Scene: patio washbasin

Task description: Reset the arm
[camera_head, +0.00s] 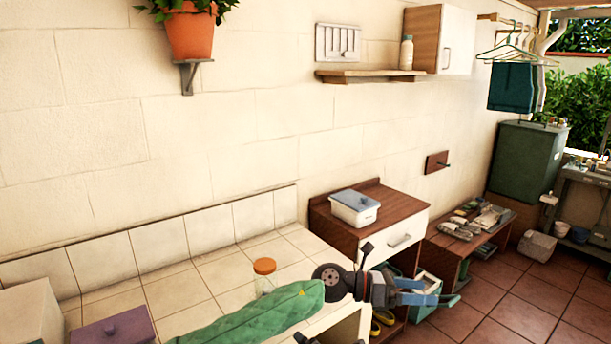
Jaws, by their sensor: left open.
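My left arm comes in from the lower left in a green quilted sleeve. It reaches right across the front of the tiled counter. My left gripper (430,292) has blue fingers that point right and stand apart, with nothing seen between them. It appears in front of the floor and the teal crate beside the wooden cabinet; its exact distance from them is hard to tell. My right gripper is not in view.
A jar with an orange lid (265,276) stands on the tiled counter (185,290), close behind my sleeve in the picture. A purple lidded box (112,328) is at lower left. A white container (354,208) sits on the wooden cabinet (322,212). Tiled floor (515,305) is open at lower right.

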